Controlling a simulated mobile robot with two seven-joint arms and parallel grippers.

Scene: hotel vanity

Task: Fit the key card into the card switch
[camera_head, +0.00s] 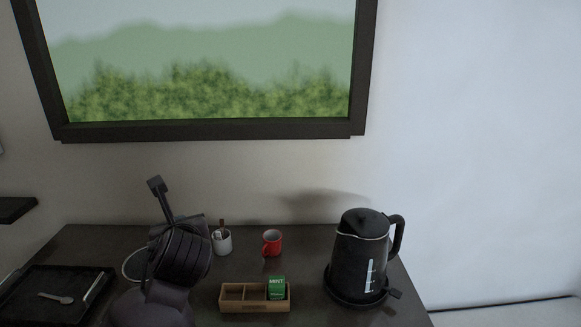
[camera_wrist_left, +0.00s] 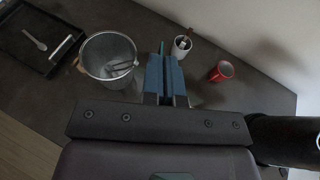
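My left gripper (camera_wrist_left: 166,75) shows in the left wrist view with its two blue fingers close together. A thin teal edge (camera_wrist_left: 161,47) sticks out past the fingertips; it looks like the key card seen edge-on, held between the fingers. In the head view my left arm comes up from the bottom at the left and its wrist hides the fingers and the card. I cannot make out the card switch in either view. My right gripper is in neither view.
A metal bucket (camera_wrist_left: 88,56) with tongs stands left of my fingers, by a black tray (camera_head: 45,300) with a spoon. A white cup (camera_head: 222,243), red mug (camera_head: 270,243), wooden box (camera_head: 236,304) and black kettle (camera_head: 358,255) stand on the dark counter. A framed picture (camera_head: 200,132) hangs above.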

